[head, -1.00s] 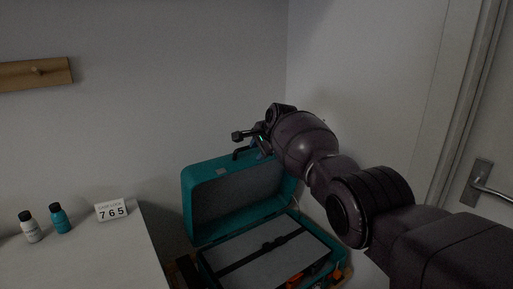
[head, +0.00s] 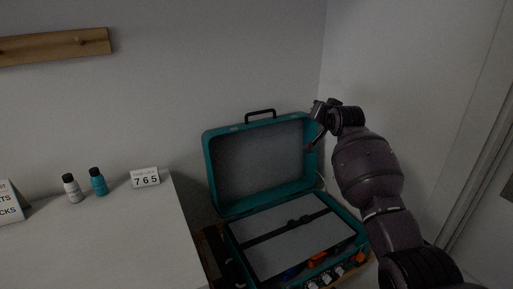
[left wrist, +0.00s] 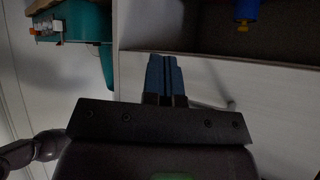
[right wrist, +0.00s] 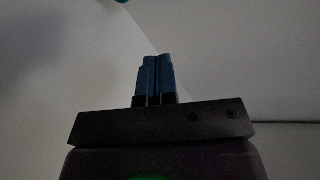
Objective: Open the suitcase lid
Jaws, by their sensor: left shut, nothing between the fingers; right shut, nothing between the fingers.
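The teal suitcase (head: 290,212) lies in the corner with its lid (head: 212,170) raised and standing steeply open; its grey lining faces me. A dark handle (head: 260,114) sits on the lid's upper edge. My right gripper (head: 312,142) is at the lid's right side, near its upper right corner; I cannot tell whether it touches. Its blue fingers are shut and empty in the right wrist view (right wrist: 155,78). My left gripper (left wrist: 165,78) shows only in the left wrist view, shut and empty. Part of the suitcase (left wrist: 80,22) shows at that view's upper left.
A white tabletop (head: 130,235) at left carries a white bottle (head: 73,189), a teal bottle (head: 98,182) and a sign reading 765 (head: 146,178). A wooden peg rail (head: 50,47) hangs on the wall. Walls close in behind and right of the suitcase.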

